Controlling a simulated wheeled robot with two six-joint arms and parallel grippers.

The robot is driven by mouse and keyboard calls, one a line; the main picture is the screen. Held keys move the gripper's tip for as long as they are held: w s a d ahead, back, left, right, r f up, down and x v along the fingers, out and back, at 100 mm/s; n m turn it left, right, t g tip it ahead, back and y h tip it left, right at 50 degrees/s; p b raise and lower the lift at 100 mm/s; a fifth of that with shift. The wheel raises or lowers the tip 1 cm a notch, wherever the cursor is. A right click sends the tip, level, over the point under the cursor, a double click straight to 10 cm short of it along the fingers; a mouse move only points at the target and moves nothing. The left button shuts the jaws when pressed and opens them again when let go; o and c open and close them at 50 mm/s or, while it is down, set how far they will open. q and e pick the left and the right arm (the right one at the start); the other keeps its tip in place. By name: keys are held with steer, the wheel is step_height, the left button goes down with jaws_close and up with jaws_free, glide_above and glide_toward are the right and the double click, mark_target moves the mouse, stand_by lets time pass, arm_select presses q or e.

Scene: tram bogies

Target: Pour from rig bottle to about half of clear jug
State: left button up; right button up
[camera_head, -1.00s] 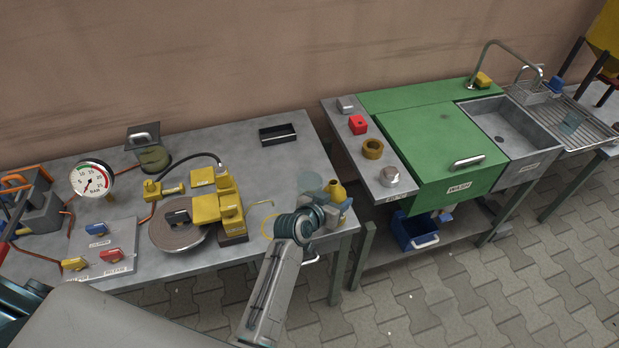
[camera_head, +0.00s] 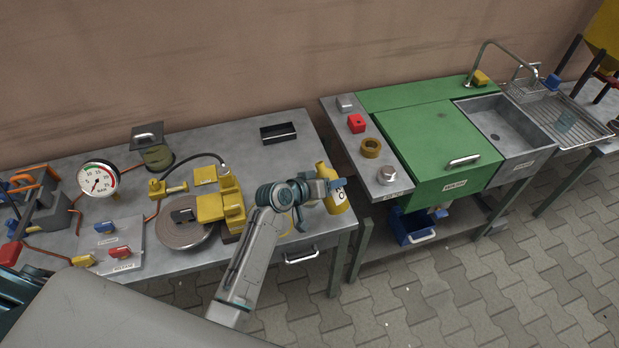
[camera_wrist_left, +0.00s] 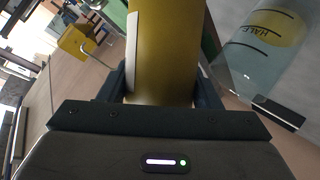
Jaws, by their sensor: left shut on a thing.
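The yellow rig bottle (camera_head: 338,199) is in the fingers of my left gripper (camera_head: 322,190), over the front right corner of the left workbench. It leans, with its narrow neck up and to the left. In the left wrist view the bottle (camera_wrist_left: 165,50) fills the space between the two fingers, and my left gripper (camera_wrist_left: 165,85) is shut on it. The clear jug (camera_wrist_left: 250,65) with a HALF line and dark marks shows right of the bottle, apart from it. A yellow patch shows in or through the jug; I cannot tell which. My right gripper is out of view.
Left of the gripper, the bench holds a yellow press-like device (camera_head: 222,205), a round plate (camera_head: 185,235) and a pressure gauge (camera_head: 98,180). A black tray (camera_head: 278,133) lies at the back. A green wash station (camera_head: 440,140) stands right, across a gap.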

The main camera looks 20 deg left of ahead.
arm_select(q)
steer(key=shift+w+a+r, duration=0.1)
steer(key=shift+a+r, duration=0.05)
steer(key=shift+f+n+h+b, duration=0.3)
steer(key=shift+b, duration=0.05)
steer(key=shift+n+h, duration=0.3)
steer(key=shift+s+d+f+n+g+h+b, duration=0.15)
steer(key=shift+d+f+n+g+h+b, duration=0.15)
steer(key=shift+f+n+h+b, duration=0.4)
steer(key=shift+s+d+f+n+g+h+b, duration=0.2)
steer(key=shift+n+g+h+b, duration=0.25)
steer(key=shift+n, duration=0.45)
stand_by(5.6)
